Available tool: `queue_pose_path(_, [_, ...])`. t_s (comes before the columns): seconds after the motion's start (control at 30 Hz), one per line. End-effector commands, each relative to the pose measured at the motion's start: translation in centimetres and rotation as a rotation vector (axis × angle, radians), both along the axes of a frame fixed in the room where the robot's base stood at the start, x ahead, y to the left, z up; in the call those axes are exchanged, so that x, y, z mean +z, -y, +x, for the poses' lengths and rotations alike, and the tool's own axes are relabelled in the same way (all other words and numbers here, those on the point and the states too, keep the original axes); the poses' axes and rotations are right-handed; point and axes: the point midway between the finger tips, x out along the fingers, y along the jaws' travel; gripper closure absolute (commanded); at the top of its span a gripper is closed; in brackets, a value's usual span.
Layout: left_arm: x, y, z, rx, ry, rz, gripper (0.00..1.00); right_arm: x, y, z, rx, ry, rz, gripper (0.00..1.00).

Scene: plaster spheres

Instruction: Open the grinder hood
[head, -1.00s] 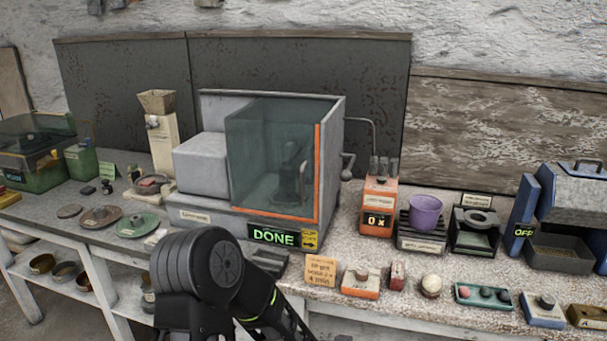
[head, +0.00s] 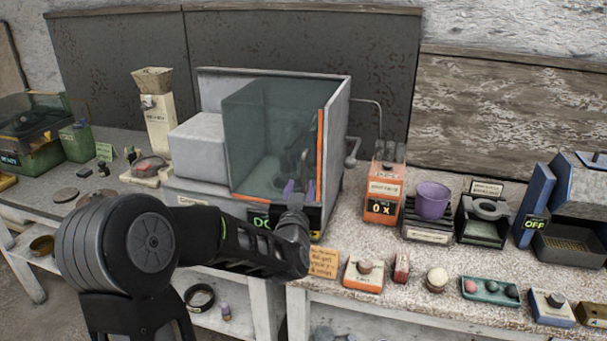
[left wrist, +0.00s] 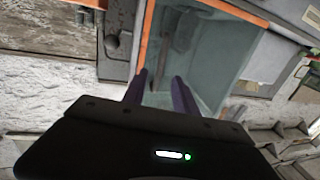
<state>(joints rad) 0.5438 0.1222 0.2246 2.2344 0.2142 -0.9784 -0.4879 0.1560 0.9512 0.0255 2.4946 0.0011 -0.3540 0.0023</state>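The hood (head: 262,135) is a clear, greenish glass cover with an orange edge (head: 320,155), on a grey machine with a lit green display (head: 259,220). It looks shut. My left gripper (head: 299,187) is at the front right of the hood, its two purple fingers upright and apart, with nothing seen between them. In the left wrist view the fingers (left wrist: 160,88) point toward the glass (left wrist: 195,50), close to the orange edge (left wrist: 146,35). I cannot tell if they touch it. My left wrist hides part of the display and the lower front. My right gripper is not in view.
Right of the machine stand an orange box reading 0 X (head: 382,195), a purple cup (head: 433,200) and a blue-sided machine marked OFF (head: 545,195). A tan note (head: 323,263) and small blocks line the front edge. A grey crank (head: 352,150) sticks out at the machine's right side.

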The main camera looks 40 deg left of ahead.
Motion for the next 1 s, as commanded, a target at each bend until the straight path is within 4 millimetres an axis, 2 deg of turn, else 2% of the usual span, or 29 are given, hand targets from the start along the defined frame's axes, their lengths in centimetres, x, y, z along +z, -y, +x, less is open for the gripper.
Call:
queue_pose_path(0.3, [0.1,-2.4,4.0,0.0,-0.002,-0.002,0.66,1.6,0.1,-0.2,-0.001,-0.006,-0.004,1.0])
queue_pose_path(0.5, [0.0,-3.4,5.8,-0.001,-0.002,-0.001,0.66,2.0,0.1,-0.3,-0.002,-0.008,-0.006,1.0])
queue_pose_path(0.8, [-0.1,-3.5,6.0,-0.001,-0.002,-0.001,0.66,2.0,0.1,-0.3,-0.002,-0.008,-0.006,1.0])
queue_pose_path(1.0, [-0.1,-3.5,6.0,-0.001,-0.002,-0.001,0.81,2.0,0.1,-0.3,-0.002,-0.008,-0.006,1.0])
